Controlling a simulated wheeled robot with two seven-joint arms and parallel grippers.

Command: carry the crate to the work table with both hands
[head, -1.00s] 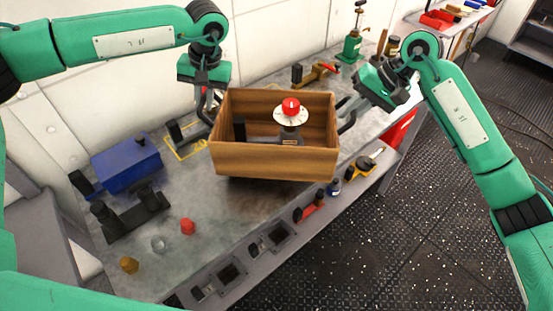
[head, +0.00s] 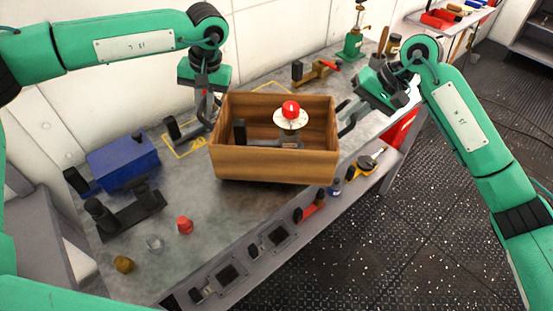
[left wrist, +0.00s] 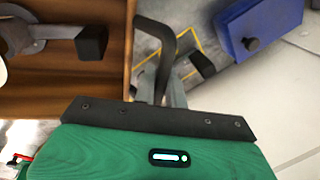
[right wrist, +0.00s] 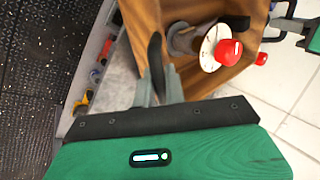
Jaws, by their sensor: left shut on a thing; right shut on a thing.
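The brown wooden crate (head: 270,165) is level at the middle of the grey work table (head: 200,215). I cannot tell whether its base touches the tabletop. It holds a grey device with a white disc and a red knob (head: 290,110). My left gripper (head: 207,108) is shut on the dark handle at the crate's left side; the handle shows in the left wrist view (left wrist: 172,45). My right gripper (head: 352,115) is shut on the handle at the right side, partly seen in the right wrist view (right wrist: 155,55). The crate's far base is hidden.
A blue box (head: 122,165), a black bracket (head: 128,215), a red cap (head: 185,226) and a brass piece (head: 124,264) stand at the table's left. A green tool (head: 352,45) stands behind. A yellow outline (head: 178,150) lies partly under the crate.

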